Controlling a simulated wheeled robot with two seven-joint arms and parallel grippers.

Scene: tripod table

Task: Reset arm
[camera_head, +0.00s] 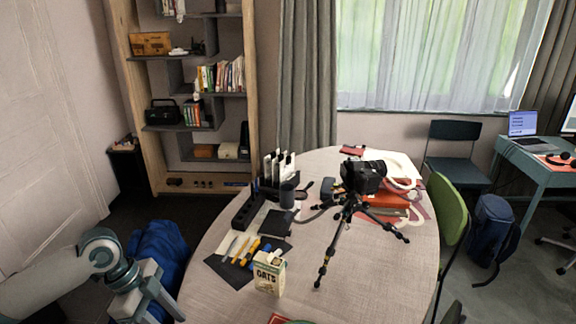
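My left arm comes in at the lower left, and its grey gripper (147,299) is at the bottom edge, left of the round table (215,292). The gripper is apart from the table and nothing shows in it. Its fingertips are not clear enough to tell whether it is open or shut. My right arm and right gripper are not in view. A black camera (362,176) sits on a small black tripod (345,215), which stands with legs spread on the table.
An oats carton (268,276) stands near the table's front. Behind it are a dark mat with tools (240,250) and a black organizer (245,212). A blue item (160,254) lies beside my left gripper. A green chair (450,209) is at the right.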

